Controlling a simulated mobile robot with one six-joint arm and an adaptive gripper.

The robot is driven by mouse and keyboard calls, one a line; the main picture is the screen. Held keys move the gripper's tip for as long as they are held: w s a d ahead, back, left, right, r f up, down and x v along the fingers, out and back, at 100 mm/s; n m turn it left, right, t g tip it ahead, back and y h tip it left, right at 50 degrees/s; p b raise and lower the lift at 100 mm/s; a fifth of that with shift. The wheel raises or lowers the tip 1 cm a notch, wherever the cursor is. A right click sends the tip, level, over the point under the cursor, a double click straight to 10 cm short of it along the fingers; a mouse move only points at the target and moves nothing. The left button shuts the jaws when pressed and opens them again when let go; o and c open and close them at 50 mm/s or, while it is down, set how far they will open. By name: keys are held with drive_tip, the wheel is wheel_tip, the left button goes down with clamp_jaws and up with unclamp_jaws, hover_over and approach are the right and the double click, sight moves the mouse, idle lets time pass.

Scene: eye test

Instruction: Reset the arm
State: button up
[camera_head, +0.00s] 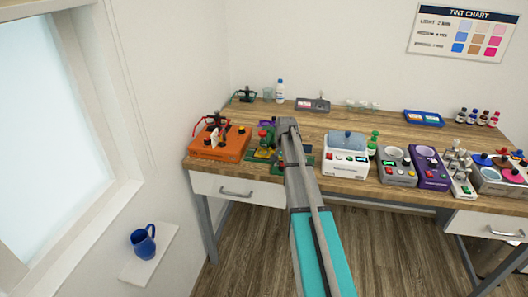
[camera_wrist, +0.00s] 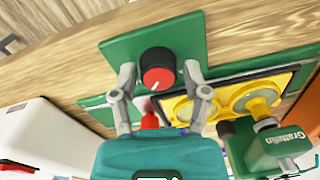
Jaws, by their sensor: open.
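My arm reaches across the head view to the left part of the wooden table (camera_head: 340,122), and its end hides what lies under it. In the wrist view my gripper (camera_wrist: 160,72) is open, its two grey fingers apart. A black knob with a red top and a white mark (camera_wrist: 157,70) appears between the fingertips. I cannot tell whether they touch it. The knob sits on a green plate (camera_wrist: 190,40). A small red part (camera_wrist: 150,120) shows below it, partly hidden by my gripper.
A yellow device (camera_wrist: 215,100) and a green Grattefin machine (camera_wrist: 270,145) stand close on the right in the wrist view, a white device (camera_wrist: 45,135) on the left. In the head view, an orange device (camera_head: 215,148) stands left of my arm and a white one (camera_head: 343,160) right.

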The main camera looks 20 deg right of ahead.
drive_tip(key=s+a+n, duration=0.9)
drive_tip(key=s+a, duration=1.5)
drive_tip(key=s, duration=0.2)
drive_tip(key=shift+n, duration=0.3)
drive_tip(key=shift+a, duration=0.1)
